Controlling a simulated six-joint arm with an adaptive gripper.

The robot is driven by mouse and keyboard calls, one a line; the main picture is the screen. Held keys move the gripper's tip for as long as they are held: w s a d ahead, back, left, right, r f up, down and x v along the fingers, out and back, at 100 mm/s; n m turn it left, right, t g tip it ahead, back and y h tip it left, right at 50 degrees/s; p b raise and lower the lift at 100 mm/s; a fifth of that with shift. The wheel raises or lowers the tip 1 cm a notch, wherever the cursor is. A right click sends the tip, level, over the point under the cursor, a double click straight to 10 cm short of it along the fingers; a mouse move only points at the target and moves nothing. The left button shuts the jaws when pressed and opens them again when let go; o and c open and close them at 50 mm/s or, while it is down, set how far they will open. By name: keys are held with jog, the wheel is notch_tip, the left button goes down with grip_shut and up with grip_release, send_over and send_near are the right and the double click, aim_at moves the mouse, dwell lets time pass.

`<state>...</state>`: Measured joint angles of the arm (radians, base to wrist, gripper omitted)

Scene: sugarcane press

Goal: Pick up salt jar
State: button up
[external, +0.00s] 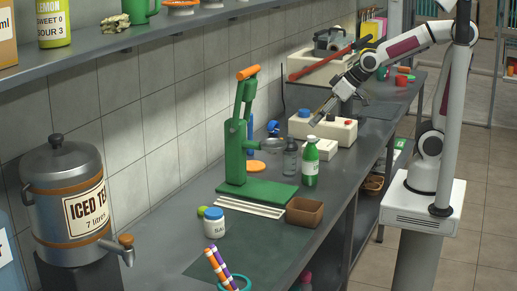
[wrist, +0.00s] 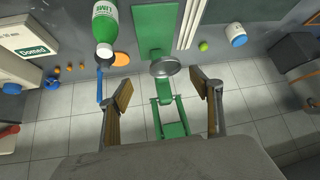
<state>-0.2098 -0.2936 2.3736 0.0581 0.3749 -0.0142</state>
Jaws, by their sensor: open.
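The salt jar (external: 214,223) is a small white jar with a blue lid, its label partly readable as "SA". It stands upright on the counter, near the front of the external view. It also shows in the wrist view as a white and blue jar (wrist: 237,36) at the upper right. My gripper (external: 320,116) is raised above the far part of the counter, well away from the jar. In the wrist view its two fingers (wrist: 165,95) are spread apart with nothing between them.
A green press (external: 238,150) stands between my gripper and the jar. A green bottle (external: 310,162), a brown bowl (external: 305,212), white sticks (external: 250,206) and a small green ball (external: 201,211) are nearby. A striped-straw cup (external: 234,284) and an iced tea dispenser (external: 70,205) stand nearer the camera.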

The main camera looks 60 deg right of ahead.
jog(key=w+a+f+n+t+y, duration=0.1)
jog(key=w+a+f, duration=0.3)
jog(key=w+a, duration=0.45)
jog(key=n+t+y, duration=0.3)
jog(key=y, duration=0.1)
send_near(214, 224)
jog(key=w+d+f, duration=0.2)
jog(key=w+f, duration=0.1)
jog(key=shift+w+d+f, duration=0.1)
jog(key=shift+w+d, duration=0.15)
jog(key=shift+w, duration=0.1)
jog(key=shift+x, duration=1.25)
jog(key=shift+a, duration=0.1)
jog(key=shift+w+a+f, duration=0.2)
jog(key=shift+w+a, duration=0.3)
jog(key=shift+w, duration=0.05)
jog(key=shift+w+a+f, duration=0.15)
jog(key=shift+w+a, duration=0.35)
jog(key=shift+w, duration=0.05)
jog(key=shift+x, duration=1.05)
